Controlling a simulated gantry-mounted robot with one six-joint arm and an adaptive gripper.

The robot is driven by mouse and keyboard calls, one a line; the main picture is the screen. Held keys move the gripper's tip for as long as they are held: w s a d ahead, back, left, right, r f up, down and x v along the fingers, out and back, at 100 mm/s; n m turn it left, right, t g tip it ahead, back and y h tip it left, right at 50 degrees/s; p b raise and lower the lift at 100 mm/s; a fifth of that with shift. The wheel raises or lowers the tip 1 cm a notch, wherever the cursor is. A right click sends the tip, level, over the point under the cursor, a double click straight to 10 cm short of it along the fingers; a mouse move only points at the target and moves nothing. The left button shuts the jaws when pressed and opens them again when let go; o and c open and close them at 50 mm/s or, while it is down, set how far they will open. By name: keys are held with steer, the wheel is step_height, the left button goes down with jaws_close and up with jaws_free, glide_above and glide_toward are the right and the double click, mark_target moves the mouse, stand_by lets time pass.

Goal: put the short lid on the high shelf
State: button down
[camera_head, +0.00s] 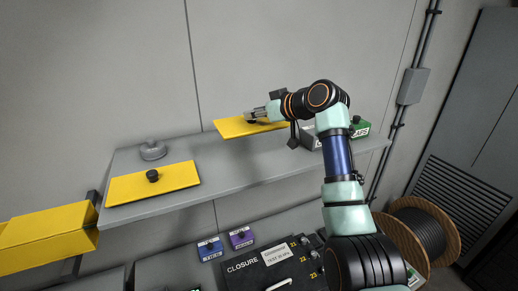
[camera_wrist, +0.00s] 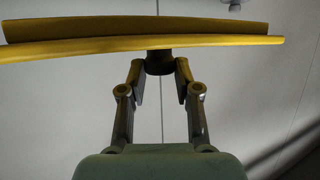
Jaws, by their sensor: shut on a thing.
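My gripper (camera_head: 254,114) is shut on the black knob of a yellow lid (camera_head: 233,128) and holds it over the back middle of the grey shelf (camera_head: 255,160). I cannot tell whether the lid touches the shelf. In the wrist view the fingers (camera_wrist: 160,70) close on the knob (camera_wrist: 159,55), and the lid (camera_wrist: 90,48) spans the upper part of the picture. A second yellow lid (camera_head: 125,190) with a black knob lies on the shelf's left part. The two lids' lengths are hard to compare, since my arm partly hides the held one.
A round grey weight-like object (camera_head: 153,150) stands behind the left lid. A green-fronted box (camera_head: 360,130) is at the shelf's right end, partly behind my arm. A yellow box (camera_head: 45,235) is at far left. A black closure case (camera_head: 275,270) is below. The shelf's middle front is clear.

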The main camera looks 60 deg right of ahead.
step_height(320, 180, down, 12)
steer(key=shift+r+p, duration=0.1)
steer(key=shift+p, duration=0.75)
steer(key=shift+f, duration=0.25)
steer(key=c, duration=0.8)
jaws_free()
steer(key=shift+r, duration=0.25)
steer(key=shift+s+r, duration=0.1)
steer(key=shift+s, duration=0.3)
steer(key=b+v, duration=0.2)
steer(key=v, duration=0.9)
steer(key=shift+s, duration=0.1)
